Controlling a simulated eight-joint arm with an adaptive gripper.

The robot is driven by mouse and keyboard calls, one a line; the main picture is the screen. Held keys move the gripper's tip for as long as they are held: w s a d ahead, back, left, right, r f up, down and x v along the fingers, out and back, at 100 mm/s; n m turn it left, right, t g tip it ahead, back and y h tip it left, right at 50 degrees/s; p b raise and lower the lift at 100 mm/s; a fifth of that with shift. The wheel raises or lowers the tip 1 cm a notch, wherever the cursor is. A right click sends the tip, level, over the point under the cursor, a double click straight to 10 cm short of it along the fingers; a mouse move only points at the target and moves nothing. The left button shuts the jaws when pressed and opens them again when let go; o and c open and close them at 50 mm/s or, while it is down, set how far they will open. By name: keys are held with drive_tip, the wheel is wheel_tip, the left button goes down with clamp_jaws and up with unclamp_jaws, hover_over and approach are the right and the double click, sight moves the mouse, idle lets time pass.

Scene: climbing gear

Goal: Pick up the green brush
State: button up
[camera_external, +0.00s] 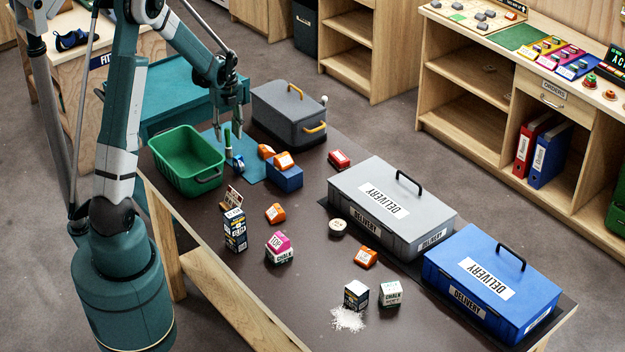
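A green brush (228,143) shows as a narrow upright green handle beside the green bin, over the blue mat (258,168). Its lower end is too small to make out clearly. My gripper (228,131) points down directly above and around the top of the handle in this view. Its two fingers look spread, one on each side of the handle. I cannot tell whether either finger touches it.
A green bin (183,145) stands close on the left, and a grey toolbox (283,108) stands behind on the right. A small blue item (238,165) and orange pieces on a blue block (285,178) are nearby. Delivery boxes (392,190) (490,270) line the right edge.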

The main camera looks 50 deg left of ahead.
sight(232, 147)
drive_tip(key=shift+f, duration=0.15)
drive_tip(key=shift+f, duration=1.15)
drive_tip(key=shift+f, duration=0.1)
drive_tip(key=shift+s+f+b, duration=0.15)
drive_tip(key=shift+f+b, duration=0.35)
drive_tip(key=shift+f, duration=2)
drive_tip(key=c, duration=0.9)
